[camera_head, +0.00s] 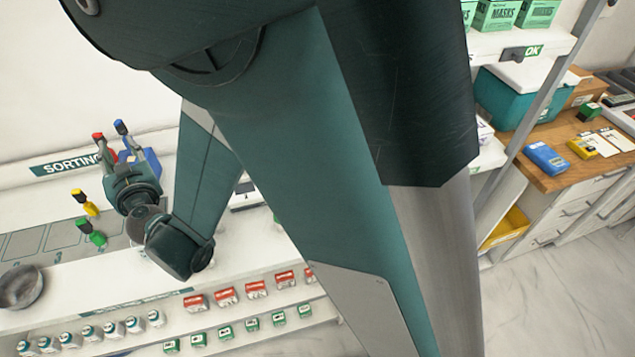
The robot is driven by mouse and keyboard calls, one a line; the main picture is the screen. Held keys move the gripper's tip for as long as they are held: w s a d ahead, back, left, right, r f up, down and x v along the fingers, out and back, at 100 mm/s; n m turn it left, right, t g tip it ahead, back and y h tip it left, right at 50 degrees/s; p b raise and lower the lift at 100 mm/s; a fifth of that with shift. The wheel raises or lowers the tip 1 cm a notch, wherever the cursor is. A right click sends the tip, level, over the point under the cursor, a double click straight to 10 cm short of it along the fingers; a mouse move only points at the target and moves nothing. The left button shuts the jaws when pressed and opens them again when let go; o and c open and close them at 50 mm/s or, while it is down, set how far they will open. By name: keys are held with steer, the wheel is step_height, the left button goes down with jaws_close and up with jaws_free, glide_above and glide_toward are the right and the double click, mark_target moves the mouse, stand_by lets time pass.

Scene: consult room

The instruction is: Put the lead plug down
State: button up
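Several coloured lead plugs are at the left, by the sorting strip.
A SORTING sign (66,165) is behind the mat. Lower shelves hold white jars (110,329) and red boxes (226,296). My arm covers the middle. A wooden counter (560,168) is at right.

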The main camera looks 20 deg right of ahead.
steer(key=w+d+r+m+g+h, duration=0.1)
steer(key=d+r+h, duration=0.1)
steer(key=d, duration=0.8)
steer(key=w+d+r+m+h, duration=0.1)
steer(key=w+d+r+h, duration=0.15)
steer(key=d, duration=0.65)
steer(key=s+d+r+m+g+h, duration=0.1)
steer(key=s+d, duration=0.2)
steer(key=d, duration=0.6)
steer(key=s+d+r+m+g+h, duration=0.1)
steer(key=s+d+h, duration=0.15)
steer(key=d, duration=0.55)
steer(key=s+d+f+g, duration=0.2)
steer(key=s+d+g, duration=0.1)
steer(key=s+d, duration=0.6)
steer(key=s+d+f+g, duration=0.2)
steer(key=s+d, duration=0.5)
steer(key=s, duration=0.3)
steer(key=s+d+f+g+y, duration=0.1)
steer(key=s+f+y, duration=0.1)
steer(key=s, duration=0.7)
steer(key=shift+s+g, duration=0.25)
steer(key=shift+g, duration=0.05)
